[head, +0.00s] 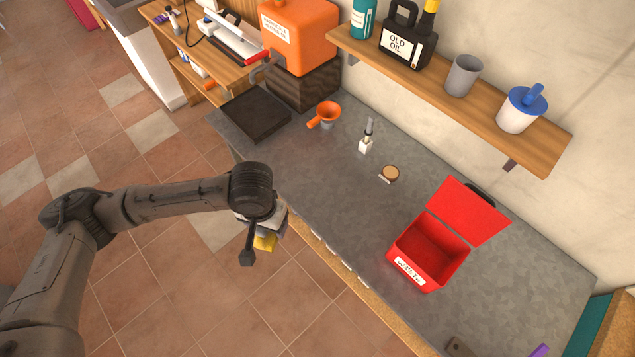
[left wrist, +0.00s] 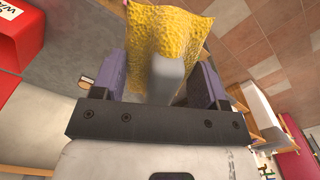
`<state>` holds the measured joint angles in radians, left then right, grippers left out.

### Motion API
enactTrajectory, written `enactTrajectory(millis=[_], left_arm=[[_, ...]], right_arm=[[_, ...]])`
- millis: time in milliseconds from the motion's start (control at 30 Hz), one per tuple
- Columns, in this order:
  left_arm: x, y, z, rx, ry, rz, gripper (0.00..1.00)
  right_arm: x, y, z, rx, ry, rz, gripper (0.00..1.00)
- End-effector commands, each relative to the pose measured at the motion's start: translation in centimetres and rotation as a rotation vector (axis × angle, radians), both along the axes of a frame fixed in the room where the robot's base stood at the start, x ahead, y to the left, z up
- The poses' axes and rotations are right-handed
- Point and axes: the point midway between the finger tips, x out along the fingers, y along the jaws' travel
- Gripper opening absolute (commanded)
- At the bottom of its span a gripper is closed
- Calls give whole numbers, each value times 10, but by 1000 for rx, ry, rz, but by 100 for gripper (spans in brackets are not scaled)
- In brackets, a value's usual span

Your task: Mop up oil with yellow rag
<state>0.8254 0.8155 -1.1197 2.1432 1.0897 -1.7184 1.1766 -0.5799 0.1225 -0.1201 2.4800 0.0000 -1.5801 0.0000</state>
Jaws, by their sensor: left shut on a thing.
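The yellow rag (head: 265,243) hangs from my left gripper (head: 262,226), beyond the front edge of the workbench (head: 330,200) and above the tiled floor. In the left wrist view the rag (left wrist: 168,28) is bunched between the purple fingers of the left gripper (left wrist: 163,78), which is shut on it. The red waste box (head: 428,252) stands on the bench with its lid open. Its inside looks empty. I cannot make out an oil spill on the bench.
The bench middle is mostly clear.

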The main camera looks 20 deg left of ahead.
Motion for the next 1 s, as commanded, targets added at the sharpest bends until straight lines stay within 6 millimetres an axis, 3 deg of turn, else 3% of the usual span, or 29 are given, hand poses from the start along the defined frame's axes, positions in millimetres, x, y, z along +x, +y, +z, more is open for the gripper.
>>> enactTrajectory(millis=[1000], left_arm=[[0, 0, -49, 1, 0, 0, 48]], right_arm=[[0, 2, -12, 7, 0, -5, 43]])
